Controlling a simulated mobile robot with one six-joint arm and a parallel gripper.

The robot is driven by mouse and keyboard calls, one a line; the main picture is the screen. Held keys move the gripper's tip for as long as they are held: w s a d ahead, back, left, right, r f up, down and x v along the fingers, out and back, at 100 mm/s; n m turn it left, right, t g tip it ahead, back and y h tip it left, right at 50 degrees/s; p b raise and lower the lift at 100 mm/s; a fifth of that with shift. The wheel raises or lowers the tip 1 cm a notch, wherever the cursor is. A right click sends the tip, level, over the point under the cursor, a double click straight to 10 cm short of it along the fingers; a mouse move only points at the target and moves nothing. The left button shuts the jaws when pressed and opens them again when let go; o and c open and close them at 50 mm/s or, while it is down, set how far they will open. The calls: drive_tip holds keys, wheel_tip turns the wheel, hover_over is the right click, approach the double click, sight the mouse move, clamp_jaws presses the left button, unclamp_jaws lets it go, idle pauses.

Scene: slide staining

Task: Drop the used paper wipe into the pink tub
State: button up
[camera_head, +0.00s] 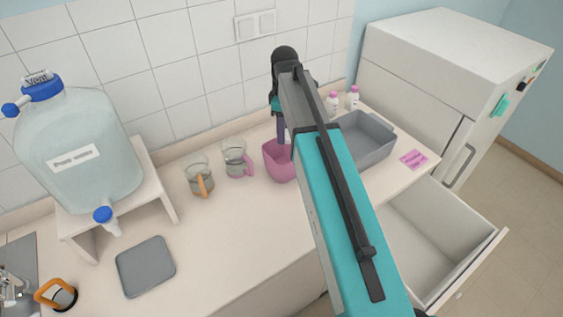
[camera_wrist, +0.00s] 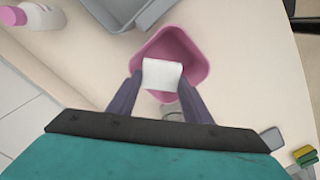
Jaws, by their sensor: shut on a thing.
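The pink tub (camera_head: 279,163) stands on the counter, left of the grey basin, partly hidden by my arm in the head view. In the wrist view the pink tub (camera_wrist: 187,46) shows open from above. My gripper (camera_wrist: 162,88) is shut on the white paper wipe (camera_wrist: 163,74), held between its two fingertips. In that view the wipe overlaps the tub's opening. How high it is above the tub I cannot tell. In the head view one dark finger (camera_head: 282,130) shows just above the tub's back rim; the wipe is hidden there.
A grey basin (camera_head: 368,158) stands right of the tub, with white bottles (camera_head: 353,98) behind it. Glass jugs (camera_head: 236,160) stand to the left. An open drawer (camera_head: 440,240) juts out at the front right. A grey mat (camera_head: 146,267) lies at the left.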

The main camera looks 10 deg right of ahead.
drive_tip(key=shift+f+b, duration=0.8)
drive_tip(key=shift+f, duration=0.85)
drive_tip(key=o, duration=1.1)
drive_tip(key=shift+r, duration=0.15)
wheel_tip(320, 180, up, 14)
drive_tip(key=b, duration=0.4)
drive_tip(key=shift+f, duration=0.25)
